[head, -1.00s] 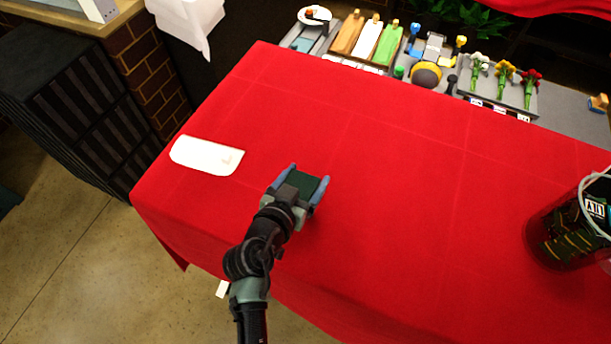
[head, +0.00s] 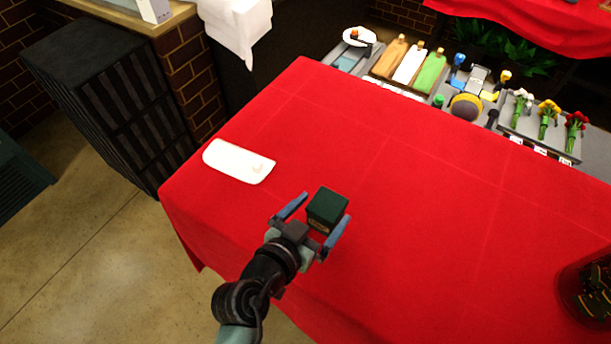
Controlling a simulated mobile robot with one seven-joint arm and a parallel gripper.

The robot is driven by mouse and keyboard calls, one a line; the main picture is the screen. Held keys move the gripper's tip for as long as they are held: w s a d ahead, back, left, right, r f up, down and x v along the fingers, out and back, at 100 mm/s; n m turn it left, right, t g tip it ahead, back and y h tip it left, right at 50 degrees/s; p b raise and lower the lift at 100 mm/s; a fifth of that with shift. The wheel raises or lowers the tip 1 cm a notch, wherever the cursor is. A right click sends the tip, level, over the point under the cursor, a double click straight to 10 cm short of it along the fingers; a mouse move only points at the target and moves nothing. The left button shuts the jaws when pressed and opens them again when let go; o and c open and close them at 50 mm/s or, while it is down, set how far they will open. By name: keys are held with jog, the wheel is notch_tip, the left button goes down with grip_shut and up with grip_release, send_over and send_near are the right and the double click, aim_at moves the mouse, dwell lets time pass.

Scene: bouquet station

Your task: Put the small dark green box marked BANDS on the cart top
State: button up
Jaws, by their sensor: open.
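The small dark green box (head: 328,207) stands on the red cloth-covered top (head: 395,170), near its front left part. A pale label shows low on its near side, too small to read. My gripper (head: 324,214) is open, with its blue fingers spread wide. The fingertips reach either side of the box's near part, with a gap visible on the left. The palm is back from the box, towards the front edge. I cannot tell which surface is called the cart top.
A white rounded plate (head: 239,161) lies left of the box. A dark red container (head: 588,290) stands at the right edge. Grey trays of colored tools and flowers (head: 549,117) line the far side. The red cloth around the box is mostly clear.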

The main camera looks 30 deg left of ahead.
jog(key=v, duration=0.6)
jog(key=shift+b, duration=0.4)
jog(key=w+d+r+t, duration=0.2)
jog(key=w+r, duration=0.2)
jog(key=r, duration=0.6)
jog(key=w+d+r+m+t, duration=0.15)
jog(key=w+r, duration=0.25)
jog(key=r, duration=0.6)
jog(key=w+d+r+n+t, duration=0.1)
jog(key=w+d+r+t, duration=0.25)
jog(key=r, duration=0.65)
jog(key=s+d+r+t, duration=0.2)
jog(key=r, duration=0.6)
jog(key=s+d+r+t, duration=0.2)
jog(key=s+d+r, duration=0.1)
jog(key=r, duration=0.5)
jog(key=s+d+r+t, duration=0.2)
jog(key=s+r, duration=0.1)
jog(key=r, duration=0.5)
jog(key=shift+s+d+r+n+t, duration=0.25)
jog(key=shift+n+t, duration=0.15)
jog(key=shift+n, duration=0.05)
